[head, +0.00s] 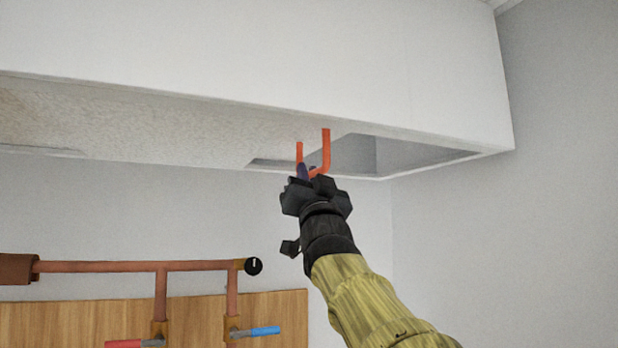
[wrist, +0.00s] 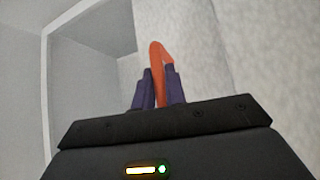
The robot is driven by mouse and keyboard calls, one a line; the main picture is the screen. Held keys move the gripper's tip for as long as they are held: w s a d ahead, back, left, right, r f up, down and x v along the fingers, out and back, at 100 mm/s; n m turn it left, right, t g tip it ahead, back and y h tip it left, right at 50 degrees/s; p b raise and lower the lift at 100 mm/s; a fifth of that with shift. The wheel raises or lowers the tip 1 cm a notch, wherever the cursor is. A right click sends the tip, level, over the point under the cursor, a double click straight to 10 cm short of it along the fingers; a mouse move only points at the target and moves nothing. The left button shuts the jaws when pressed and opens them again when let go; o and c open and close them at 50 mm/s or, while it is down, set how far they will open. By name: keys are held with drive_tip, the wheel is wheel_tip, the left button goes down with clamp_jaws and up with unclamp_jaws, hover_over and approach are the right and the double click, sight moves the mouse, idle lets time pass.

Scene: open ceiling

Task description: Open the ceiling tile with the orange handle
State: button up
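The orange handle (head: 326,150) is a U-shaped bar hanging under the speckled ceiling panel (head: 190,120). My gripper (head: 308,170) is at the lower bend of the handle, reaching up from below. In the wrist view, the handle (wrist: 158,56) passes between the two purple fingers, which are closed around it. The speckled tile surface (wrist: 195,50) fills the right of that view. An open rectangular gap (head: 405,157) lies to the right of the handle in the head view, and its recess (wrist: 85,80) shows at the left in the wrist view.
The white box front (head: 250,50) of the ceiling hangs above my arm. A second recessed panel edge (head: 40,150) shows at far left. Below left are copper pipes (head: 100,266) with a red valve handle (head: 125,344) and a blue one (head: 265,331) on a wooden board (head: 285,310).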

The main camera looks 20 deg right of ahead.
drive_tip(key=o, duration=0.4)
drive_tip(key=shift+o, duration=0.2)
drive_tip(key=shift+s+f+b, duration=0.35)
drive_tip(key=shift+f+b, duration=0.15)
drive_tip(key=b+v, duration=0.9)
drive_tip(key=v, duration=0.7)
drive_tip(key=shift+f, duration=0.1)
